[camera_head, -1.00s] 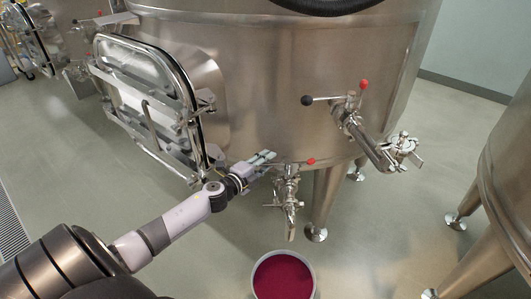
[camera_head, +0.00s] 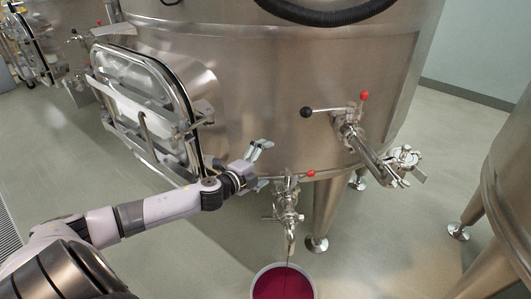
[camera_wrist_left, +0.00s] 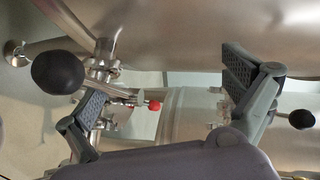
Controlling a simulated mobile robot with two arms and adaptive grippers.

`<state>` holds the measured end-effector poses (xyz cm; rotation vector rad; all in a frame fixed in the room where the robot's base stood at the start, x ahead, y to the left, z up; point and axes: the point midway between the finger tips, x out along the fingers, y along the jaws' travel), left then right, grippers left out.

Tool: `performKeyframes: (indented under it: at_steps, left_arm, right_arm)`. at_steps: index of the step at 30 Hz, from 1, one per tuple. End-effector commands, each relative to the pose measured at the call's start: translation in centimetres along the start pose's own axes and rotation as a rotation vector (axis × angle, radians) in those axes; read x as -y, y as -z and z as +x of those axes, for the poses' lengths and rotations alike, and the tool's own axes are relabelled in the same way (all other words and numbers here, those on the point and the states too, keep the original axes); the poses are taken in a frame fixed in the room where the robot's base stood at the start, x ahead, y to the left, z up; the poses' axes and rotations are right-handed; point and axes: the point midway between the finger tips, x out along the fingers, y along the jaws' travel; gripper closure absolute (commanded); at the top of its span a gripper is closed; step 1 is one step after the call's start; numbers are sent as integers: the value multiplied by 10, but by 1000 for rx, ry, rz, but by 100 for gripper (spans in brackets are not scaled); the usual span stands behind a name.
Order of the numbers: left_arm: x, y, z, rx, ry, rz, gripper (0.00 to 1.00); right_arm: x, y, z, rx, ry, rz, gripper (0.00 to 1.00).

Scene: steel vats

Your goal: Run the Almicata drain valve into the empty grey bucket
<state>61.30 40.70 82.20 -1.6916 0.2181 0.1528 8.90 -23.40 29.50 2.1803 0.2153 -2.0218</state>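The drain valve (camera_head: 287,205) sits low on the steel vat's front, its spout pointing down. Its red-tipped handle (camera_head: 311,174) points right. A thin dark stream (camera_head: 288,261) hangs below the spout and reaches the bucket. The bucket (camera_head: 255,293) is pale grey and stands on the floor under the spout; it holds dark red liquid, so it is not empty. My left gripper (camera_head: 262,165) is open, just left of the valve and near the vat wall. In the left wrist view its fingers (camera_wrist_left: 168,88) are apart, with a red knob (camera_wrist_left: 154,105) between them. My right gripper is not in view.
A second valve (camera_head: 350,130) with black and red knobs and an outlet pipe is on the vat to the right. A framed hatch door (camera_head: 140,95) stands at the left. Vat legs (camera_head: 325,210) and another vat (camera_head: 510,190) stand right.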

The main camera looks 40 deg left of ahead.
Motion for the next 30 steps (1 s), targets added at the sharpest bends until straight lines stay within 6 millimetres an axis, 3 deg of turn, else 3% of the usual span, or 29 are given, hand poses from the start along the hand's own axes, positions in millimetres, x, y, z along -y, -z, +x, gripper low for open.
performKeyframes:
  at_steps: [1,6,8,9,10,30]
  left_arm:
    - [14,0,0,0,17,10,26]
    - [11,1,-8,-2,14,8,36]
    - [10,2,-12,-1,14,8,52]
    - [9,2,-15,-1,12,7,67]
    - [7,2,-17,-1,10,6,72]
    - [-3,7,-64,-1,0,-2,72]
  right_arm:
    - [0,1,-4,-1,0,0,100]
    - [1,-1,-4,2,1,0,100]
    - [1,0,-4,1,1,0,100]
    - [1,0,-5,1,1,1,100]
    - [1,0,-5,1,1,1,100]
    - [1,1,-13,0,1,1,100]
